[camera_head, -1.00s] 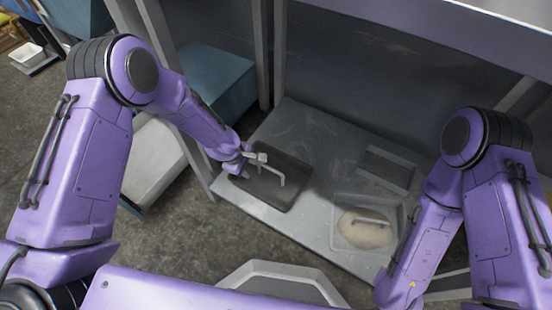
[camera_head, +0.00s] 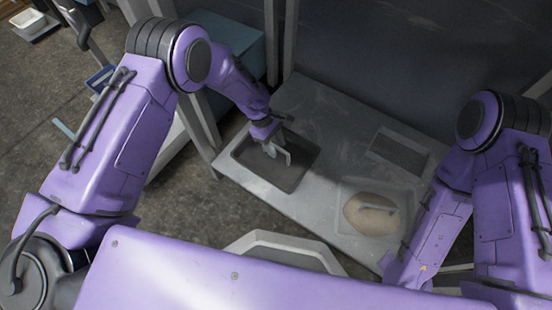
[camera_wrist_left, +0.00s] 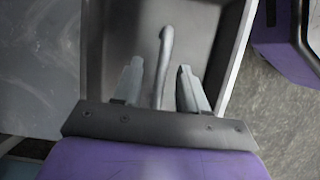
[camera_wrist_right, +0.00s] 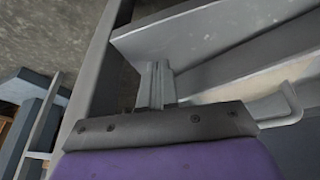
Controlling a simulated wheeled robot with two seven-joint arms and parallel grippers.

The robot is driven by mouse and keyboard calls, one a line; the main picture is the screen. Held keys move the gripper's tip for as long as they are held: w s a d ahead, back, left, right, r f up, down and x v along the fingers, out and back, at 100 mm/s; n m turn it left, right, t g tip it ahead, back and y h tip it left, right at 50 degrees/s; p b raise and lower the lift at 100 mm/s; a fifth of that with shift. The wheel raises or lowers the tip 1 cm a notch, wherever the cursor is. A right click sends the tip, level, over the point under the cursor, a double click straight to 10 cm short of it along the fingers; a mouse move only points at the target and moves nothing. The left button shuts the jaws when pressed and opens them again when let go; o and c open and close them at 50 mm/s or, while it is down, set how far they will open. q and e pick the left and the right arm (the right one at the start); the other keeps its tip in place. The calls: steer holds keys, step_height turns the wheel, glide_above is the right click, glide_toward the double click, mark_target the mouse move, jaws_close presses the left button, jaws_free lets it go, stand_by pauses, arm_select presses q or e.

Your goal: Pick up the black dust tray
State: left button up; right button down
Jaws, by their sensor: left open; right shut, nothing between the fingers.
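The black dust tray (camera_head: 288,180) is a dark rectangular tray at the left end of the grey bench, with a light raised handle (camera_head: 286,156). My left gripper (camera_head: 271,149) points down over the tray, beside the handle. In the left wrist view the handle (camera_wrist_left: 165,42) shows between the two spread fingers (camera_wrist_left: 158,68), with the tray (camera_wrist_left: 198,30) beyond. The fingers look apart from the handle. My right gripper (camera_wrist_right: 155,66) is shut and empty in the right wrist view, near grey panels or edges. Its fingers are not visible in the head view.
A light square tray (camera_head: 347,225) with a beige rounded heap (camera_head: 370,214) and a handle is to the right on the bench (camera_head: 320,100). A dark flat rectangular panel (camera_head: 398,152) lies behind it. An upright post (camera_head: 271,45) stands behind the left tray.

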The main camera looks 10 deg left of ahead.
arm_select(q)
steer(key=shift+d+f, duration=0.15)
steer(key=shift+f, duration=0.4)
steer(key=shift+s+f, duration=0.1)
steer(key=shift+f, duration=0.15)
jaws_close()
stand_by(1.5)
